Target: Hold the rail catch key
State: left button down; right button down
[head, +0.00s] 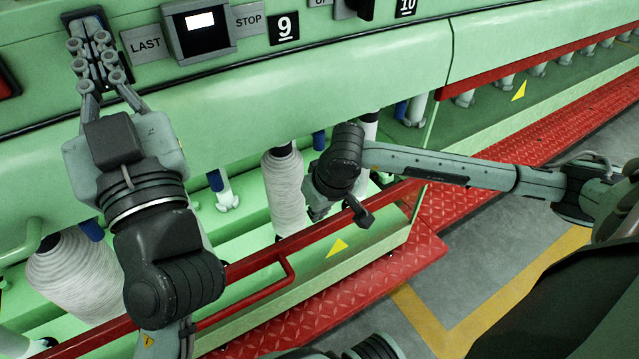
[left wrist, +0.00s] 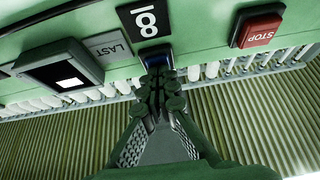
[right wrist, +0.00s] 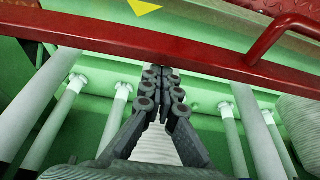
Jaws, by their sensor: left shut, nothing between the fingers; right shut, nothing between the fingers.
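A small dark key housing (head: 88,14) sits on the green machine face at the upper left, largely behind my left gripper. In the left wrist view a blue key (left wrist: 155,58) shows in it, below the 8 label. I cannot tell that it is the rail catch key. My left gripper (head: 92,45) is shut and empty, its tips over the key; the left wrist view (left wrist: 154,82) does not settle whether they touch. My right gripper (head: 318,200) is shut and empty, low by the red rail (head: 330,225); its closed fingertips show in the right wrist view (right wrist: 158,72).
A lit display box (head: 200,24) and the LAST label (head: 144,44) lie right of my left gripper. A red STOP button (left wrist: 257,28) shows in the left wrist view. A white yarn bobbin (head: 284,190) stands beside my right gripper. Grey floor (head: 480,262) is clear.

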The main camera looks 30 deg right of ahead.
jog(key=s, duration=0.5)
dwell(0.3)
jog(key=v, duration=0.7)
jog(key=shift+r, duration=0.25)
